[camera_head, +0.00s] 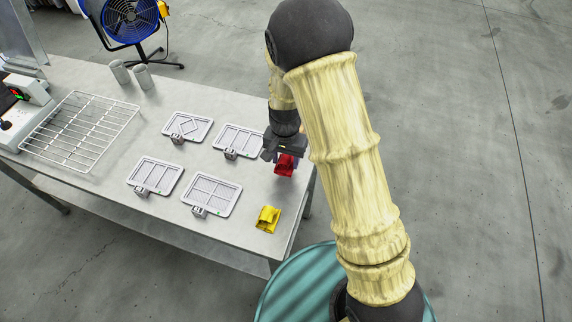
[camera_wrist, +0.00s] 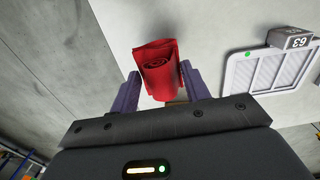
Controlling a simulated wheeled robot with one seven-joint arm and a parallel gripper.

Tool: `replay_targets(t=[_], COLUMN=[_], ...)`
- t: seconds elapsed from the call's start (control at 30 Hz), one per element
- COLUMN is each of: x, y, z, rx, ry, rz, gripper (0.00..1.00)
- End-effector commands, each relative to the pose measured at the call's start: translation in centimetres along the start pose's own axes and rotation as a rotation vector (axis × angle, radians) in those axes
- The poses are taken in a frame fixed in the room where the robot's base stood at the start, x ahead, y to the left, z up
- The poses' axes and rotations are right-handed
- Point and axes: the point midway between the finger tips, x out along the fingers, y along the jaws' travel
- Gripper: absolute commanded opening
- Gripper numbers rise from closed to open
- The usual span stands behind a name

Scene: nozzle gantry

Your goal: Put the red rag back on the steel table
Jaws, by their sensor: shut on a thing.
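My gripper (camera_head: 284,153) is shut on the red rag (camera_head: 285,166), a folded or rolled cloth. In the wrist view the red rag (camera_wrist: 158,72) sits between the two fingers of my gripper (camera_wrist: 160,88). The steel table (camera_head: 235,228) is below, and the rag shows over its right end, near the right edge. I cannot tell whether the rag touches the tabletop. The table's pale top also shows in the wrist view (camera_wrist: 210,30).
A yellow rag (camera_head: 268,218) lies near the table's front right corner. Several grey framed plates with small numbered blocks, one a plate (camera_head: 213,194), lie left of my gripper. A wire rack (camera_head: 80,130), two grey cylinders (camera_head: 142,76) and a blue fan (camera_head: 130,18) are farther off.

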Motion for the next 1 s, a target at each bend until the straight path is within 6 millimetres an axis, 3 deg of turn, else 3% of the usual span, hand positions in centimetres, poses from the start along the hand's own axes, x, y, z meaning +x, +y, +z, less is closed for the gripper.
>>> replay_targets(t=[0.3,0.6,1.0], x=[0.3,3.6,4.2], y=[0.2,0.2,0.1], z=[-0.1,-0.1,-0.1], rx=[0.004,0.005,0.004], ry=[0.0,-0.001,0.001], rz=[0.0,0.001,-0.001], gripper=[0.25,0.25,0.25])
